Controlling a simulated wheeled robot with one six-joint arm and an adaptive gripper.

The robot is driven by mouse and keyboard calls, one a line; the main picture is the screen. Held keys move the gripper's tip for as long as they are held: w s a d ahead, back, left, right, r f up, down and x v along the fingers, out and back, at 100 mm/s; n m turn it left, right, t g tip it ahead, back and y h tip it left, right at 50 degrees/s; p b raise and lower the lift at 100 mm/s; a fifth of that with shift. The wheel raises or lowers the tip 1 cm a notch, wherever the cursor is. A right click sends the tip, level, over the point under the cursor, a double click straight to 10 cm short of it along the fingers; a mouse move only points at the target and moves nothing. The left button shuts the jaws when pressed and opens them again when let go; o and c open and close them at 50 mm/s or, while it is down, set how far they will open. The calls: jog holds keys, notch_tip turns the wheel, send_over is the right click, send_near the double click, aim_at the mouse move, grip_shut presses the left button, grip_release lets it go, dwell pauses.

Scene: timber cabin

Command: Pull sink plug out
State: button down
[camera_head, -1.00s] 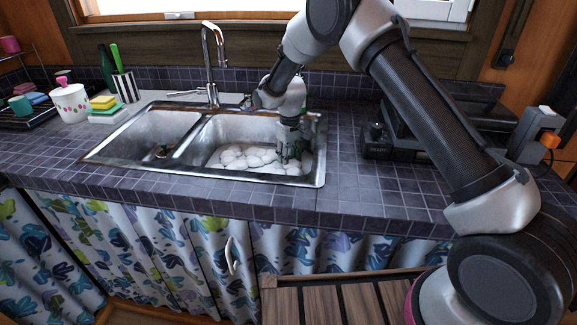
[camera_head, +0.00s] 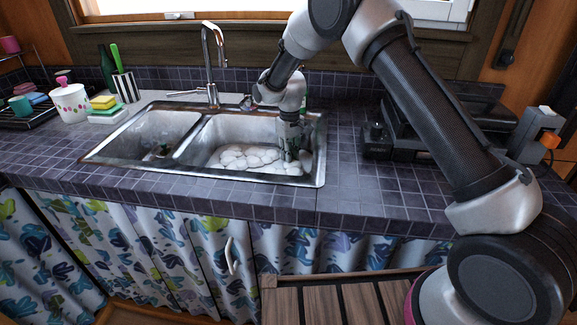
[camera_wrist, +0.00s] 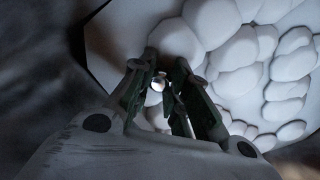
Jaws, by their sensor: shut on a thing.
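The double metal sink (camera_head: 318,165) is set in the tiled counter. Its right basin holds white foam (camera_head: 240,158), which also fills much of the wrist view (camera_wrist: 235,50). My gripper (camera_head: 289,157) points down into the right part of that basin, its tips at the foam. In the wrist view, my gripper (camera_wrist: 160,77) is shut on a small shiny round piece, which looks like the knob of the sink plug (camera_wrist: 158,83). The rest of the plug is hidden by the foam and fingers.
The chrome faucet (camera_head: 213,60) stands behind the sink, left of my arm. The left basin (camera_head: 155,132) has no foam. A dark stove (camera_head: 420,130) stands to the right. Sponges (camera_head: 104,103) and a white pot (camera_head: 70,103) are at the left.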

jog(key=shift+r, duration=0.45)
jog(key=shift+r, duration=2)
